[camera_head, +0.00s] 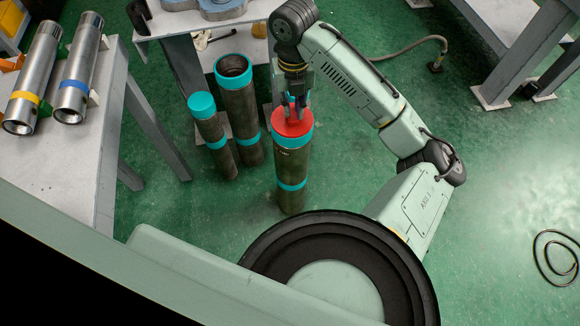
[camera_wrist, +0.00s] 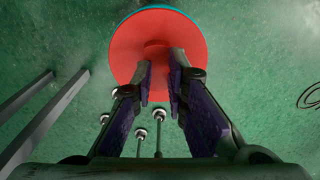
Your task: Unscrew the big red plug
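The big red plug (camera_head: 292,123) is a flat red disc on the top end of a dark upright pipe (camera_head: 291,165) with turquoise bands. In the wrist view the plug (camera_wrist: 125,45) fills the upper middle and has a small raised part at its centre. My gripper (camera_head: 292,103) points down at the plug from above. Its two fingertips (camera_wrist: 162,66) are over the plug's middle, on either side of the raised part, with red showing between them. Whether they press on it is not clear. The pipe below is mostly hidden in the wrist view.
Two other upright pipes with turquoise ends, a tall one (camera_head: 238,110) and a shorter one (camera_head: 211,135), stand close on the left. A grey table (camera_head: 60,165) at left carries silver cylinders (camera_head: 80,70). A cable (camera_head: 553,257) lies on the right floor, which is otherwise mostly clear.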

